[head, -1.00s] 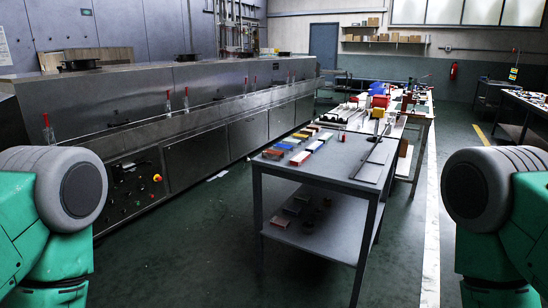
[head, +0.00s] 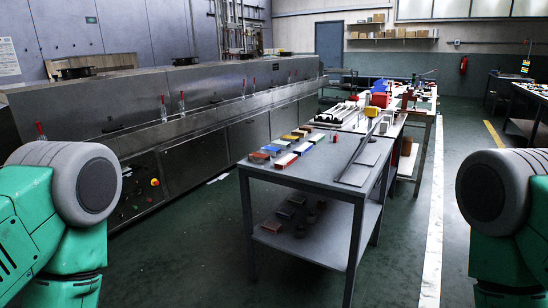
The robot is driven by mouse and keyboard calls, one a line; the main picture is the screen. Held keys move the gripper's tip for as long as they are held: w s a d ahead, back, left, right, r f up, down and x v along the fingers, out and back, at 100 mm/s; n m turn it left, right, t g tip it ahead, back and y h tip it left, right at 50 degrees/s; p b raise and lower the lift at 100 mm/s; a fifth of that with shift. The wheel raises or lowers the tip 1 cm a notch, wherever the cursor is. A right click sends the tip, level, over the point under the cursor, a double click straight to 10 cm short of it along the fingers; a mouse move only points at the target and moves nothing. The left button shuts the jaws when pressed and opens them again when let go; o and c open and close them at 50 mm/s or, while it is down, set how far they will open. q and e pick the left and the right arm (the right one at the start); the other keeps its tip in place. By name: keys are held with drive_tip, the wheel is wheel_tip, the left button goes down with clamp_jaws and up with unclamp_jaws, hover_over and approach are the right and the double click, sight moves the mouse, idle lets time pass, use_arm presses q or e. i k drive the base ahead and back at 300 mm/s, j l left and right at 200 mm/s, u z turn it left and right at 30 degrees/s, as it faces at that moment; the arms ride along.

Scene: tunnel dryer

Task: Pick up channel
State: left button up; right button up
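A long, thin, dark bar that may be the channel (head: 359,154) lies lengthwise on the right side of the grey metal table (head: 314,172). Its profile is too small to tell. Paler long pieces (head: 336,114) lie farther back on the table row, and I cannot tell whether one of them is the channel. Only green and grey upper parts of my two arms show, at the left and right edges. Neither gripper is in view, and nothing touches the table.
Several coloured blocks (head: 286,148) lie on the table's left part. A lower shelf (head: 316,240) holds small items. The long steel dryer (head: 190,120) runs along the left. Green floor is open between dryer and table, and a white line (head: 433,220) runs along the right.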

sight(255, 156)
drive_tip(key=i+z, duration=0.5)
drive_tip(key=i, duration=0.5)
